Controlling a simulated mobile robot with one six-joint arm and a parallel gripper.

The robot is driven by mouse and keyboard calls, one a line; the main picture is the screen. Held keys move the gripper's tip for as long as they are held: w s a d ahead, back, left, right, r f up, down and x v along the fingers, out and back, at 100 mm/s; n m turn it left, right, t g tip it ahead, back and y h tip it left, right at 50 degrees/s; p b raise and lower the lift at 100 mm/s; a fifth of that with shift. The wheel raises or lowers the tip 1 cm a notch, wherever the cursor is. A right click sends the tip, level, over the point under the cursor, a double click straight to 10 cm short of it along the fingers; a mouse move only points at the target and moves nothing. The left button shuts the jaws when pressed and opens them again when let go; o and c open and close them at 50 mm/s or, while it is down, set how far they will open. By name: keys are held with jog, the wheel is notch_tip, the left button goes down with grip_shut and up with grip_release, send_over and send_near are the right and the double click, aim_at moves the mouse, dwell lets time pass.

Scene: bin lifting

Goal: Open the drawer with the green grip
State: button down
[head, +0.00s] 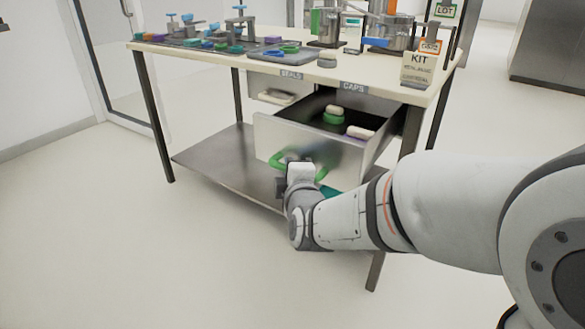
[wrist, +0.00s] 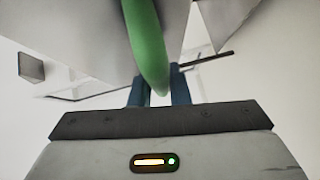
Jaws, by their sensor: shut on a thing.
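The drawer (head: 300,137) under the sign reading CAPS is pulled well out from the table. Its green grip (head: 282,163) is on the front panel and also shows in the wrist view (wrist: 146,42). My gripper (head: 298,168) is at the drawer front, shut on the green grip. In the wrist view its two blue-grey fingers (wrist: 160,88) stand on either side of the grip's lower end. Inside the open drawer lie a green and white round item (head: 333,115) and a white and purple item (head: 360,132).
Another drawer (head: 272,95), under the sign reading SEALS, is to the left. The table top (head: 225,52) carries trays, small coloured parts and metal devices. A lower steel shelf (head: 215,158) lies below. The floor in front is clear.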

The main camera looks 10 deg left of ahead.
jog(key=shift+s+f, duration=0.1)
jog(key=c, duration=1.4)
grip_release()
jog(key=shift+o, duration=0.2)
jog(key=p+v, duration=0.2)
jog(key=v, duration=0.5)
jog(key=shift+s+d+p, duration=0.15)
jog(key=shift+s+p, duration=0.15)
jog(key=shift+s, duration=0.05)
